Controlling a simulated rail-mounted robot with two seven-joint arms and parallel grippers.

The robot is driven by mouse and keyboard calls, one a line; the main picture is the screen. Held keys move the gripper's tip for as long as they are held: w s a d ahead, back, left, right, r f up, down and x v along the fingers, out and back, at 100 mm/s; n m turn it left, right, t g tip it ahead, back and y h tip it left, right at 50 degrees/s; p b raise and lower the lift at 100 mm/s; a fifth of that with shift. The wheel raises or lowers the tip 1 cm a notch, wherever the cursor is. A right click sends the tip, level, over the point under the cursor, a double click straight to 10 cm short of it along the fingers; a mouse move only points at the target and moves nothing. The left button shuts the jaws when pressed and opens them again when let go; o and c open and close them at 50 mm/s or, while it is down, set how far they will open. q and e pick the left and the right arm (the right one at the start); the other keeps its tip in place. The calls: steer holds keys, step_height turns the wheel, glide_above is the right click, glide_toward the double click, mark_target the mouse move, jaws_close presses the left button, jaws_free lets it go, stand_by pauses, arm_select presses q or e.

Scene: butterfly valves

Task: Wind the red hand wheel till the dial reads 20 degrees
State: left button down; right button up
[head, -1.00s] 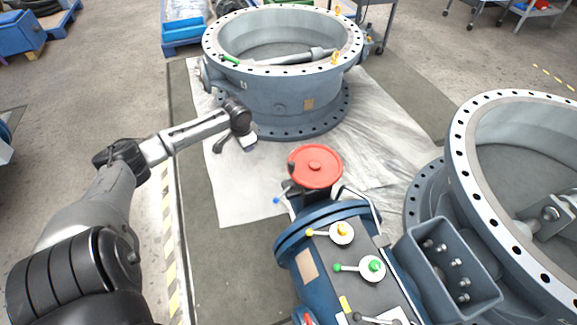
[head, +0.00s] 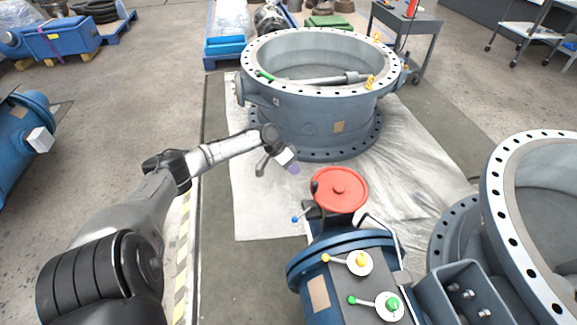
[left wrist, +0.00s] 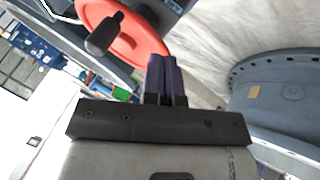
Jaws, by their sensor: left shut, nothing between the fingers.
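The dial is not readable. My right gripper is not in view.
A large grey valve ring (head: 315,110) stands behind the wheel, and another (head: 530,220) stands at the right. Levers with yellow (head: 361,262) and green (head: 389,305) knobs are on the actuator. Plastic sheeting (head: 262,205) covers the floor left of the wheel.

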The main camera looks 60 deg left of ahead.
arm_select(q)
steer(key=w+d+f+b, duration=0.2)
steer(key=d+f, duration=0.1)
steer(key=d, duration=0.2)
steer(key=shift+w+d, duration=0.15)
steer(key=shift+d, duration=0.1)
stand_by(0.3)
